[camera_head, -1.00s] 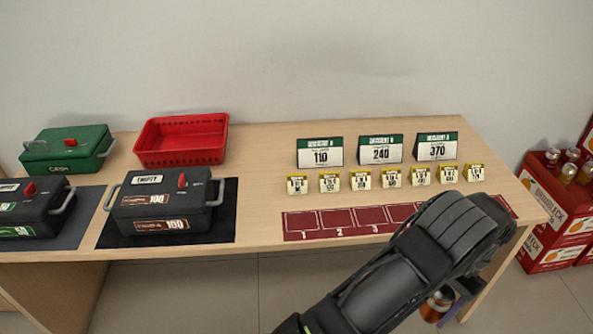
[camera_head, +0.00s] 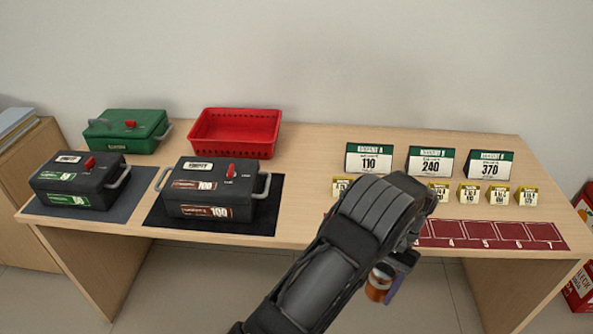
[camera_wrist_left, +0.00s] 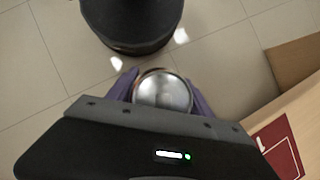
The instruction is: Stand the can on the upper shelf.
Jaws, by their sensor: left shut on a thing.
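My left gripper (camera_head: 391,277) is shut on an orange and silver can (camera_head: 378,283), in front of the table's front edge in the head view. In the left wrist view the can's round silver end (camera_wrist_left: 162,91) sits between the two purple fingers of the left gripper (camera_wrist_left: 163,88). My left forearm hides part of the table front and some of the small price tags. My right gripper is not in view. No upper shelf can be made out in these frames.
The wooden table (camera_head: 310,150) holds a green box (camera_head: 128,130), a red basket (camera_head: 235,133), two dark boxes, sign cards and a red numbered strip (camera_head: 490,235). A wooden cabinet (camera_head: 30,195) stands at the left. Red crates (camera_head: 582,288) stand at the right.

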